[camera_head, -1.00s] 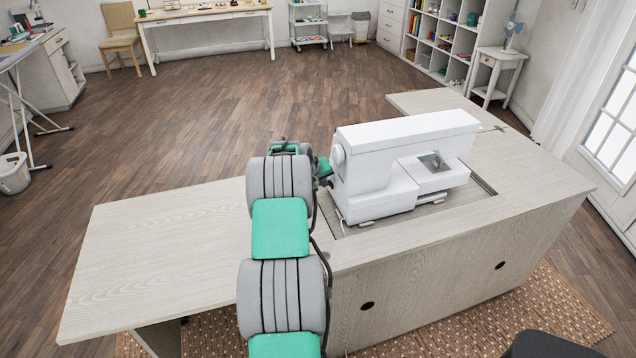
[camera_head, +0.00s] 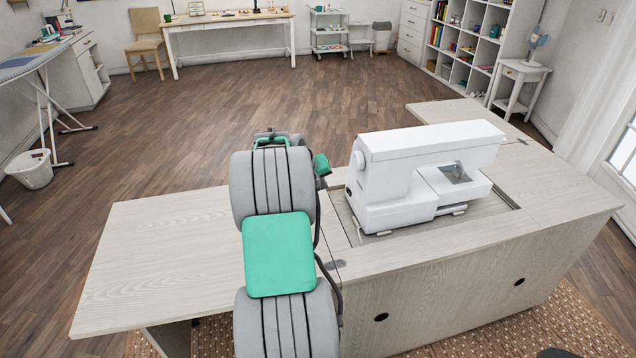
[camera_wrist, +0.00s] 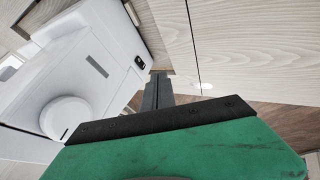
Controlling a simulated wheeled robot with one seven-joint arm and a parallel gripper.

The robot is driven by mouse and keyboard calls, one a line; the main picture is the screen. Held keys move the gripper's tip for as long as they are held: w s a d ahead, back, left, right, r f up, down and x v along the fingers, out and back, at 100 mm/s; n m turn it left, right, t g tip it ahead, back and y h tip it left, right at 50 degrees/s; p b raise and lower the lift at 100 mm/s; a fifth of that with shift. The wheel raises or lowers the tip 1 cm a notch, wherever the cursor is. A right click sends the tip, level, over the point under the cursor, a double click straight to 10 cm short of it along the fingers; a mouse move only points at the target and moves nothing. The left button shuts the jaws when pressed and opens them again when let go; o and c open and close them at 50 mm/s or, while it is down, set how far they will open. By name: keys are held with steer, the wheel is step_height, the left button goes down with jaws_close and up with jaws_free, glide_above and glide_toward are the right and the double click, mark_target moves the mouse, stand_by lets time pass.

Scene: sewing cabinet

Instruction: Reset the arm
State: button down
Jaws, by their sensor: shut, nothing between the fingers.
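My gripper (camera_wrist: 157,92) shows in the wrist view with its dark fingers together and nothing between them. It points past the white sewing machine (camera_head: 428,172), whose end and handwheel fill the left of the wrist view (camera_wrist: 80,75). In the head view my grey and green arm reaches over the sewing cabinet (camera_head: 165,250), just left of the machine. The fingertips are hidden there behind the arm. The machine sits upright in the cabinet's recess. I cannot tell from the frames whether the gripper touches anything.
The cabinet's left leaf is bare. A white side table with a fan (camera_head: 518,85) and a cubby shelf (camera_head: 478,45) stand at the back right. A worktable (camera_head: 225,20) and wooden chair (camera_head: 147,42) are at the back left. The wooden floor between is open.

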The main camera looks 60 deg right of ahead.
steer(key=w+a+r+n+t+y, duration=0.1)
steer(key=w+a+r, duration=0.25)
steer(key=a, duration=0.55)
steer(key=w+a+r+n+t+y, duration=0.15)
steer(key=w+a, duration=0.25)
steer(key=a, duration=0.6)
steer(key=w+a+r+n+t+y, duration=0.1)
steer(key=w+a+r+n, duration=0.2)
steer(key=a, duration=0.6)
steer(key=s+a+n+y, duration=0.1)
steer(key=s+a, duration=0.2)
steer(key=a, duration=0.7)
steer(key=s+a+f+n+y+p, duration=0.1)
steer(key=s+a, duration=0.3)
steer(key=a, duration=0.5)
steer(key=s+a+n+y, duration=0.2)
steer(key=s+a, duration=0.2)
steer(key=a, duration=0.6)
steer(key=shift+s+a+f+p, duration=0.15)
steer(key=shift+a+p, duration=0.15)
